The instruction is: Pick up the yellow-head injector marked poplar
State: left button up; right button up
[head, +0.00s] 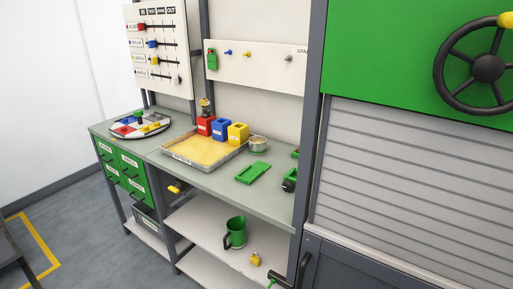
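No injector can be picked out for certain, and no poplar mark on one is legible at this size. Small yellow pieces show on the round sectored tray (118,133) at the bench's left end, among red, blue and green ones. A yellow-ended piece (174,188) sticks out below the bench top beside the green drawers. A small yellow object (255,258) lies on the lower shelf. A yellow knob (248,54) is on the back panel. Neither of my grippers is in view.
The bench (215,180) carries a yellow-floored tray (190,155), red (205,125), blue (220,129) and yellow (238,132) bins, a round cup (258,144) and a green plate (253,173). A green mug (236,232) stands below. A grey post (312,130) bounds the right.

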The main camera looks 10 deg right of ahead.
aim_at(204, 102)
jog(key=i+z, duration=0.1)
jog(key=z, duration=0.3)
jog(key=j+z, duration=0.15)
jog(key=z, duration=0.2)
jog(key=i+j+z, duration=0.1)
jog(key=z, duration=0.3)
jog(key=j+z, duration=0.15)
jog(key=z, duration=0.2)
jog(key=i+j+z, duration=0.1)
jog(key=j+z, duration=0.4)
jog(key=j, duration=0.75)
jog(key=k+j+z, duration=0.1)
jog(key=j+z, duration=0.35)
jog(key=j, duration=0.8)
